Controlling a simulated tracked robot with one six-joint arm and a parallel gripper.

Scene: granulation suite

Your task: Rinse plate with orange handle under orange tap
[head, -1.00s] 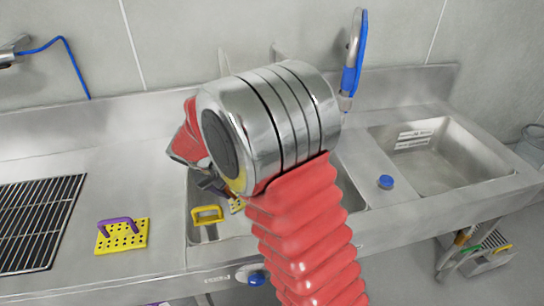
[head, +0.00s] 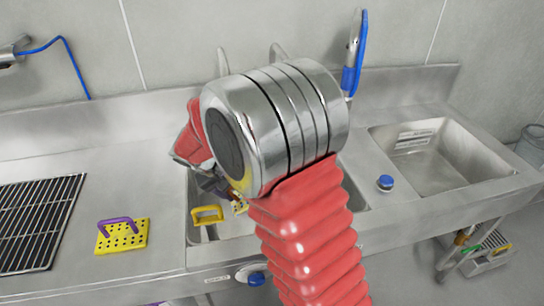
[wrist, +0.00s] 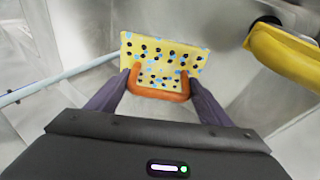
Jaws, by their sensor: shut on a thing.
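A yellow perforated plate with an orange handle (wrist: 160,88) is in my gripper (wrist: 158,90), with pale blue spots across its face. My gripper is shut on the orange handle, and the plate is tilted in front of the wrist camera, over the sink. In the head view my arm hides most of my gripper (head: 226,190); a small part of the plate (head: 240,208) shows in the middle sink (head: 228,225). No orange part of a tap is visible.
A yellow plate with a purple handle (head: 122,235) lies on the counter, right of a black rack (head: 38,222).

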